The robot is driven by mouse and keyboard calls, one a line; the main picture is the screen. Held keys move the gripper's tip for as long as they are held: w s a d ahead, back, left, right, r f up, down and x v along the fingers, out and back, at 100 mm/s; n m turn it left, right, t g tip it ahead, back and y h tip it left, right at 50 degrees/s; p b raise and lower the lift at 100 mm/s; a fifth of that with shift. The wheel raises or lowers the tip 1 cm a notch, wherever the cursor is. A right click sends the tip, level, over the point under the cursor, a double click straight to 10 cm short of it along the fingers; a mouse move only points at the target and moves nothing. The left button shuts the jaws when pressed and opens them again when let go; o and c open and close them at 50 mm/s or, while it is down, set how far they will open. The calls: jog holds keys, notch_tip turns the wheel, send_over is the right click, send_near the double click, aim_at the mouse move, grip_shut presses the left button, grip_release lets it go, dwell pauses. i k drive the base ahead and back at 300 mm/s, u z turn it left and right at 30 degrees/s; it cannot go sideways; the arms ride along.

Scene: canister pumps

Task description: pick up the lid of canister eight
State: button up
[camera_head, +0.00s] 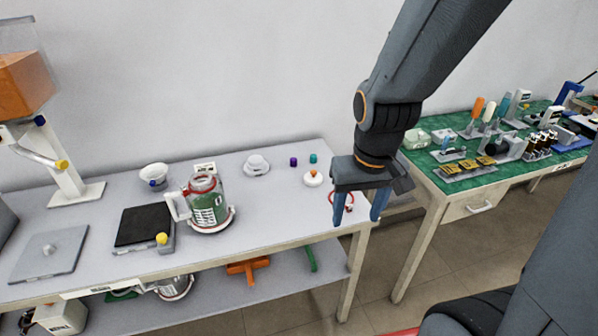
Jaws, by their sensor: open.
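A clear canister (209,207) with a white handle, a red rim and something green inside stands on the grey table. I cannot read a number on it. A round white lid-like disc (313,180) with an orange knob lies to its right, near the table's right end. I cannot tell whether it is the lid of canister eight. My gripper (358,216) is open and empty, pointing down in front of the table's right end. It is to the right of the disc and apart from it. A red ring (335,197) shows partly behind its left finger.
On the table (270,225) are a white lidded dish (257,165), a white bowl (153,174), a black-topped scale (144,226), and small purple (293,161) and teal (313,158) pieces. A green-topped bench (430,176) with several tools stands right, beyond a floor gap.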

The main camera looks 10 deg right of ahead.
aim_at(313, 178)
jog(key=u, duration=0.05)
jog(key=i, duration=0.7)
jog(key=k, duration=0.5)
jog(key=u, duration=2.15)
jog(key=k, duration=0.7)
jog(key=z, duration=0.8)
jog(key=i, duration=1)
